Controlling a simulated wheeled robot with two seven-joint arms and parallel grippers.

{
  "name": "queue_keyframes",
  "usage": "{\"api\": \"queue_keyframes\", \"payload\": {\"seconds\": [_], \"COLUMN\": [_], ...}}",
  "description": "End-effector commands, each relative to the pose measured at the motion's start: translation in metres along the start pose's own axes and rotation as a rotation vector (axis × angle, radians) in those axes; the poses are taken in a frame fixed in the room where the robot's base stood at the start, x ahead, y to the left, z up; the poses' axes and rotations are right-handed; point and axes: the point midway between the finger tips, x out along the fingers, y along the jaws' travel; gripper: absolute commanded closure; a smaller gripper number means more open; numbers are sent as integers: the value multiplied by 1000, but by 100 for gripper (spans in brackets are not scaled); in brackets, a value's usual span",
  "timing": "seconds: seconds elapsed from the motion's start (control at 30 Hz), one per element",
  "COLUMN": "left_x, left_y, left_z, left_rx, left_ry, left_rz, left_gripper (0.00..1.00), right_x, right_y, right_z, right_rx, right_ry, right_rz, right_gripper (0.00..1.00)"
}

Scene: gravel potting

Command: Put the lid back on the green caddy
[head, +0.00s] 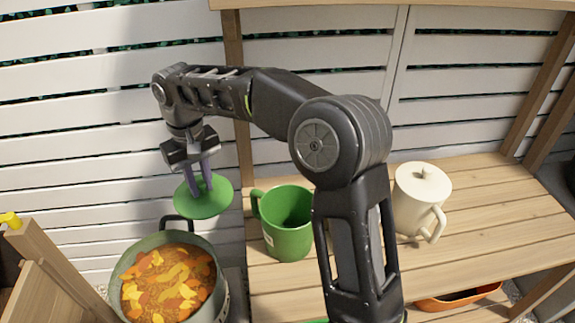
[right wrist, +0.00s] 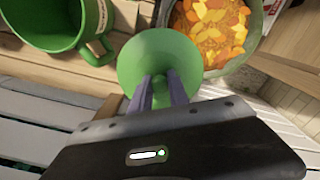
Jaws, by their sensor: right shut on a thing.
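The green caddy (head: 287,222) stands upright on the wooden bench with its top open and its handle on the left. It also shows at the top left of the right wrist view (right wrist: 48,22). My right gripper (head: 206,187) is shut on the knob of the green lid (head: 203,203). It holds the lid in the air, left of the caddy and above the back of the pot. In the right wrist view the lid (right wrist: 150,52) hangs from the fingers, apart from the caddy. My left gripper is not in view.
A pot (head: 221,295) of orange and yellow pieces stands at the lower left. A cream lidded caddy (head: 415,205) stands on the wooden bench (head: 490,215) to the right, behind my arm. A white slatted wall (head: 80,120) rises behind. An orange dish (head: 455,299) sits below the bench.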

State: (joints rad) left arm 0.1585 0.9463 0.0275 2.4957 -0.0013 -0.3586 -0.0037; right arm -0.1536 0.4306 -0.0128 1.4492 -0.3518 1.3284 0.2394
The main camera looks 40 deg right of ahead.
Motion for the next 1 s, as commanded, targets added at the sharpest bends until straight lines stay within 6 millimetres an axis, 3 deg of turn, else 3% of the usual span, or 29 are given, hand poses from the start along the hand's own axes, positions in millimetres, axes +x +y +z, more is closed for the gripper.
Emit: {"api": "queue_keyframes", "payload": {"seconds": [0.13, 0.27, 0.4, 0.6, 0.8, 1.0], "left_x": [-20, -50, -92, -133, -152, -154], "left_y": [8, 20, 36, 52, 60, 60], "left_z": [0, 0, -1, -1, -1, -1], "left_rx": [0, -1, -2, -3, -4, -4], "left_ry": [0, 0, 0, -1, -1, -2], "left_rz": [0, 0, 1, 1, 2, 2], "left_gripper": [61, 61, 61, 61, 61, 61], "right_x": [-14, -31, -52, -66, -70, -68], "right_y": [17, 47, 87, 124, 139, 142], "right_z": [8, 25, 58, 106, 134, 141], "right_rx": [16, 41, 78, 122, 143, 149], "right_ry": [0, 1, -1, -2, 0, 1], "right_rz": [4, 8, 12, 7, 1, -1], "right_gripper": [100, 100, 100, 100, 100, 100]}}
